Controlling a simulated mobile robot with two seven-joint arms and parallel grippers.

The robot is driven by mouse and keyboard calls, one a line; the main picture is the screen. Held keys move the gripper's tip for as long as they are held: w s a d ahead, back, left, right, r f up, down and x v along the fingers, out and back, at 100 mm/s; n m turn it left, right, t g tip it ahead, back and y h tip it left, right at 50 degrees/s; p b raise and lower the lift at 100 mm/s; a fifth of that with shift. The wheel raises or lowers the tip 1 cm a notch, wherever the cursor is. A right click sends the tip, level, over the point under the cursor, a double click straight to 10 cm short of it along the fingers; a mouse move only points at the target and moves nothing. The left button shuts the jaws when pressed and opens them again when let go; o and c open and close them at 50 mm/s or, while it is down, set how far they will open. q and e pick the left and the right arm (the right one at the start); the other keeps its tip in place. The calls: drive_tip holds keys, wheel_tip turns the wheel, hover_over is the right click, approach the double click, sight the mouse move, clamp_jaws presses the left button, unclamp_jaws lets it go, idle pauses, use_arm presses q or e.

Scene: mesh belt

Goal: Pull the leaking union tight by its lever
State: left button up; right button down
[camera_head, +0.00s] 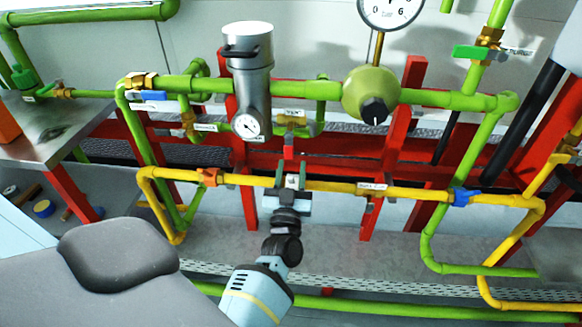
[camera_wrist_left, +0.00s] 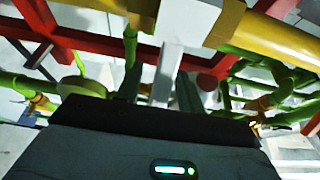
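My left gripper (camera_head: 291,177) is at the yellow pipe (camera_head: 330,187), in the middle of the head view. Its fingers are apart, one on each side of a pale grey lever-like bar; in the left wrist view the bar (camera_wrist_left: 167,72) runs between the fingertips (camera_wrist_left: 160,85). A gap shows on the left side of the bar; contact on the right side is unclear. The bar meets a pale block (camera_wrist_left: 188,18) on the yellow pipe, probably the union, mostly hidden by my gripper in the head view. I see no drip. My right gripper is not in view.
Along the yellow pipe are an orange fitting (camera_head: 209,177), a tagged fitting (camera_head: 371,188) and a blue fitting (camera_head: 462,197). Red frame posts (camera_head: 398,130) and green pipes (camera_head: 325,89) stand behind. A steel filter housing (camera_head: 249,75) and pressure gauge (camera_head: 389,8) are above.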

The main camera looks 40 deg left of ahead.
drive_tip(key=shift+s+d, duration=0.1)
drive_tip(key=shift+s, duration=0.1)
use_arm(q)
clamp_jaws()
drive_tip(key=shift+s, duration=0.1)
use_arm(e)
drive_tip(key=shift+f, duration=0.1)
